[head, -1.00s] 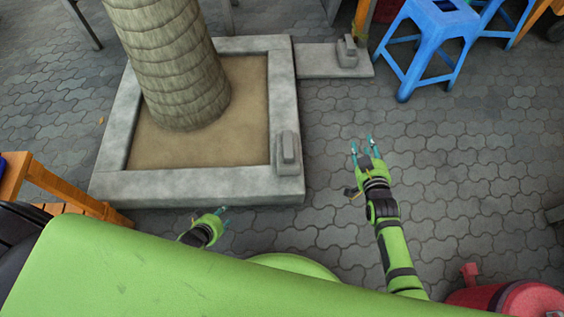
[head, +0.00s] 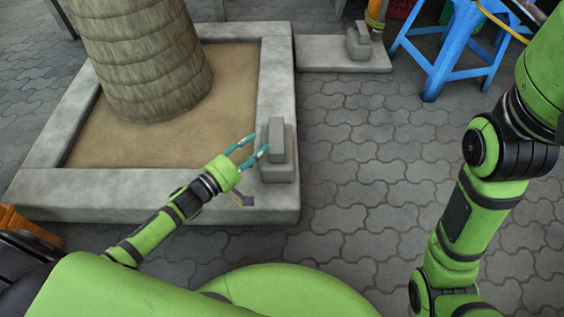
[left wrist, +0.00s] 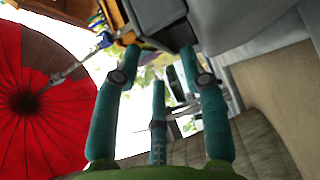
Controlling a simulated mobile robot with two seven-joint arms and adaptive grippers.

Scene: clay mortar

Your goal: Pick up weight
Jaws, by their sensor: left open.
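A grey block-shaped weight (head: 277,150) with a narrower raised handle stands upright on the near right corner of the stone planter border. A similar weight (head: 359,42) stands on a separate low slab farther back. My left gripper (head: 255,149) is open beside the near weight, on its left, with teal fingertips close to the handle. Contact cannot be told. In the left wrist view the open fingers (left wrist: 163,60) point toward a grey block (left wrist: 155,14) at the top edge, apparently the near weight. My right gripper is out of the picture; only its arm shows at right.
The stone planter border (head: 120,190) surrounds sand and a thick trunk (head: 150,60). A blue stool (head: 450,60) stands at the back right beyond the slab (head: 315,52). Paved ground right of the planter is free. A red umbrella (left wrist: 45,110) shows in the left wrist view.

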